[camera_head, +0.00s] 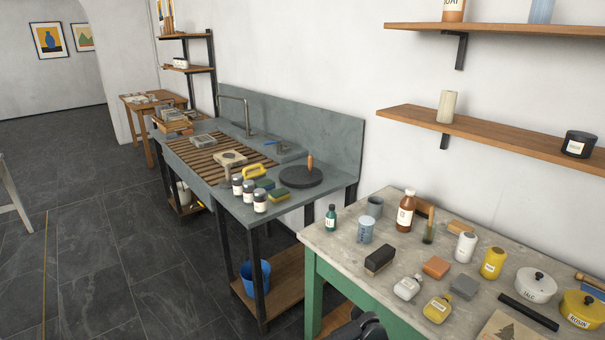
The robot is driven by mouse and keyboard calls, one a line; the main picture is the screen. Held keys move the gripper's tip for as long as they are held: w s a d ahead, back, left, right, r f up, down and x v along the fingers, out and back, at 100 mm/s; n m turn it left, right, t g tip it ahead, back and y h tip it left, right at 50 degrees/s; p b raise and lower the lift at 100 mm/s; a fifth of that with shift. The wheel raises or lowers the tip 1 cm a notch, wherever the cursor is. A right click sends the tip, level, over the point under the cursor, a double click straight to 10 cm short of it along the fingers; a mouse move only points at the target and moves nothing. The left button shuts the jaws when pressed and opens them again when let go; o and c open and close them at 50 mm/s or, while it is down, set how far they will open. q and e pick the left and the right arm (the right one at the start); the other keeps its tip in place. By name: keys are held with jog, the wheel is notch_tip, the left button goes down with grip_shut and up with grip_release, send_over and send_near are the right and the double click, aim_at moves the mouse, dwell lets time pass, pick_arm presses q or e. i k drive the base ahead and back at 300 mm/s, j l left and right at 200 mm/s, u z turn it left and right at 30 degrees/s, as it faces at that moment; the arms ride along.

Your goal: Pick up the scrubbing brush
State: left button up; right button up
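A yellow-handled item (254,171), which looks like a scrubbing brush, sits on the grey sink unit beside the slatted wooden rack; its bristles are not clear to see. A dark part, likely of my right gripper (366,326), shows at the bottom edge in front of that table, well apart from both items. Its fingers cannot be made out. My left gripper is not in view.
Several labelled bottles (249,190), green-yellow sponges (278,195) and a black round slab (301,177) crowd the sink unit's near end. The stone-topped table (325,243) holds several jars, bottles and blocks. A blue bucket (257,273) stands below the sink. Floor (130,250) at left is clear.

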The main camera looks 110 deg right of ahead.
aim_at(253, 175)
jog(key=l+z, duration=0.1)
jog(key=z, duration=4.1)
jog(key=i+j+z, duration=0.15)
jog(key=j+z, duration=0.2)
jog(key=i+j+z, duration=0.1)
jog(key=j+z, duration=0.6)
jog(key=j, duration=0.15)
jog(key=j+z, duration=0.2)
jog(key=j, duration=0.95)
jog(key=j+z, duration=0.2)
jog(key=j, duration=0.95)
jog(key=j+z, duration=0.2)
jog(key=j, duration=0.95)
jog(key=i+j, duration=0.1)
jog(key=j, duration=0.45)
jog(key=i+j, duration=0.1)
jog(key=j, duration=0.5)
